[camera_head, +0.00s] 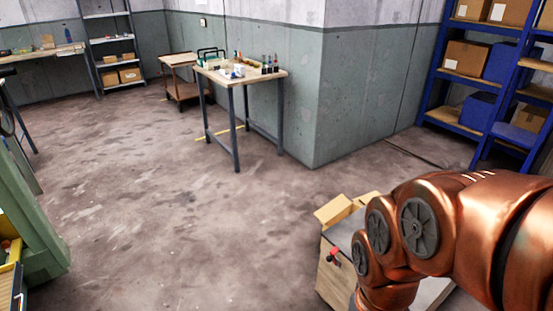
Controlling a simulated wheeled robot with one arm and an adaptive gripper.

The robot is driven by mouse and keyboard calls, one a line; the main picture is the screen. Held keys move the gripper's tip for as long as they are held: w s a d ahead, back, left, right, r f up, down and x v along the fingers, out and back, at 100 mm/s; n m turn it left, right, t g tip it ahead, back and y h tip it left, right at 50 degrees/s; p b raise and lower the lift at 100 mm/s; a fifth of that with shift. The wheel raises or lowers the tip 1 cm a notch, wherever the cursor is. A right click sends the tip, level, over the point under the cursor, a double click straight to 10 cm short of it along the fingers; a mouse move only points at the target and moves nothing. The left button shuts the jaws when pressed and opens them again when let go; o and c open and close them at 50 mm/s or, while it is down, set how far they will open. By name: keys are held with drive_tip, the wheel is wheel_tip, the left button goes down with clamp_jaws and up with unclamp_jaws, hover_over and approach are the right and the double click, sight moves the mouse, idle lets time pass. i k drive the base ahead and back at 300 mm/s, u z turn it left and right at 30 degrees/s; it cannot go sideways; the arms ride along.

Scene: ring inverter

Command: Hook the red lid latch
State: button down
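A small red latch (334,255) shows at the lower right. It sits at the upper front edge of a wooden box (329,280) with a grey top. My copper-coloured arm reaches in from the right and covers much of the box. My gripper is hidden behind or below the arm links, so its place relative to the latch cannot be told. The latch is too small to tell how it is set.
Cardboard flaps or blocks (334,210) lie behind the box. A wall corner (316,100) juts out beyond it. Blue shelving (432,85) with boxes stands at the right. A workbench (236,78) stands at the back. A green frame (28,225) is at the left; the middle floor is clear.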

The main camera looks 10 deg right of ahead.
sight(330, 258)
drive_tip(key=z, duration=0.5)
drive_tip(key=i, duration=0.4)
drive_tip(key=u, duration=1.9)
